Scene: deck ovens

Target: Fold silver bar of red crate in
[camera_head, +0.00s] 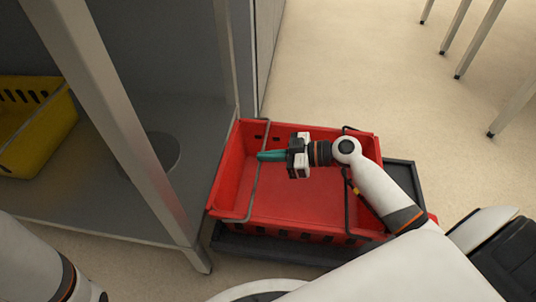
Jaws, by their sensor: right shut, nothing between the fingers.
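The red crate (300,205) stands in the middle of the view, open and apparently empty. One thin silver bar (256,190) runs across it near its left end, over the opening. A second bar (347,205) runs across near its right end, partly hidden behind my right arm. My right gripper (262,156) is above the crate, pointing left, with its teal fingers shut and empty. The fingertips overlap the left bar in the picture; I cannot tell whether they touch it. My left gripper is not in view; only part of that arm shows at lower left.
The crate rests on a dark base (270,247) on the floor. A grey metal frame with an upright post (125,130) stands close to its left. A yellow crate (38,125) sits on the shelf there. Table legs (480,38) stand at upper right; the floor between is clear.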

